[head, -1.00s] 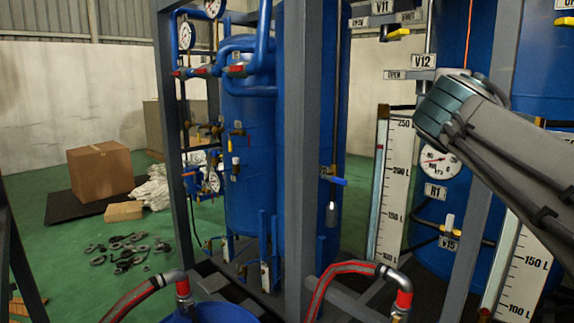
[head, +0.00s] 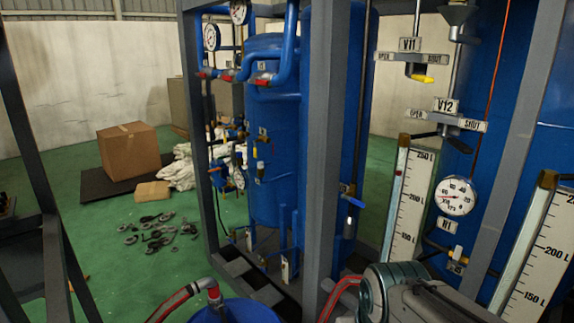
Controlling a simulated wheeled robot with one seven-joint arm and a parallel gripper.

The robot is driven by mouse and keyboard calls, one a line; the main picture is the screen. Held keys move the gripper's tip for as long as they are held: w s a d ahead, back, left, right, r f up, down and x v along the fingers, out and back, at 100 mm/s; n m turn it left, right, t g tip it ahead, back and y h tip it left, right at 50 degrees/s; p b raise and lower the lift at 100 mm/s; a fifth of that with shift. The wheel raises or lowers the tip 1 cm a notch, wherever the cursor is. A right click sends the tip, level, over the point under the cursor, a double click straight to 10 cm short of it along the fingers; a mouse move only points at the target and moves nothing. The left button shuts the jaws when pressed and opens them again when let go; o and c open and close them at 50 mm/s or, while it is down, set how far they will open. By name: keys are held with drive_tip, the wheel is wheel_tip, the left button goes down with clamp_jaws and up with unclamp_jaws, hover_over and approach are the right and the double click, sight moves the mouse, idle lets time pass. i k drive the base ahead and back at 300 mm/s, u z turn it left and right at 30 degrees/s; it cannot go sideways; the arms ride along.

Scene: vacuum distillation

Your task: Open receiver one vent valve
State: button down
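Receiver one is the blue tank (head: 470,95) behind the gauge labelled R1 (head: 456,196) at the right. Two labelled valves are on the pipework in front of it. No label in view says which is the vent. My arm shows at the bottom right, below and apart from both valves; my gripper is out of view.
A grey frame post (head: 325,150) stands left of the receiver. White level scales (head: 412,205) and (head: 545,255) flank the gauge. V15 (head: 455,258) is below it. A blue drum (head: 235,312) with hoses is at the bottom. Open green floor (head: 110,260) lies left.

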sight(356, 202)
drive_tip(key=u, duration=0.25)
drive_tip(key=k, duration=1.1)
drive_tip(key=z, duration=0.65)
drive_tip(key=i, duration=1.5)
drive_tip(key=u, duration=0.45)
